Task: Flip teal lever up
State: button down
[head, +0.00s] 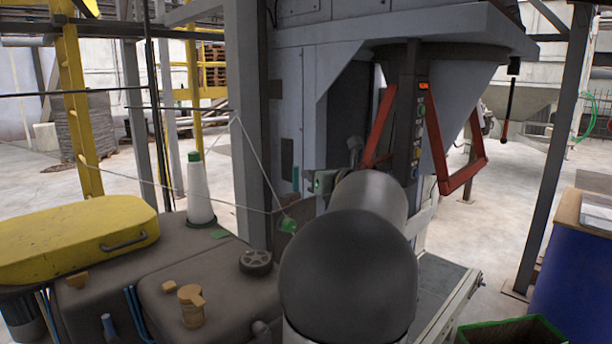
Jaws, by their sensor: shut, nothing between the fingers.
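A thin teal piece (295,179), which looks like the teal lever, shows just left of a small green-fronted box (323,182) on the machine. It appears roughly upright, but it is small and its pivot is not clear. My large dark arm link fills the lower middle and covers the area right of and below the box. My gripper cannot be made out; it seems hidden behind my arm link, so its distance to the lever cannot be told.
Thread runs to a green piece (288,225). Red bars (478,155) flank the grey hopper (465,85).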

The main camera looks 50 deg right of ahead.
jog(key=s+a+r, duration=0.2)
jog(key=s+r, duration=0.5)
jog(key=shift+s+b, duration=0.25)
jog(key=shift+b, duration=0.2)
jog(key=shift+a, duration=0.1)
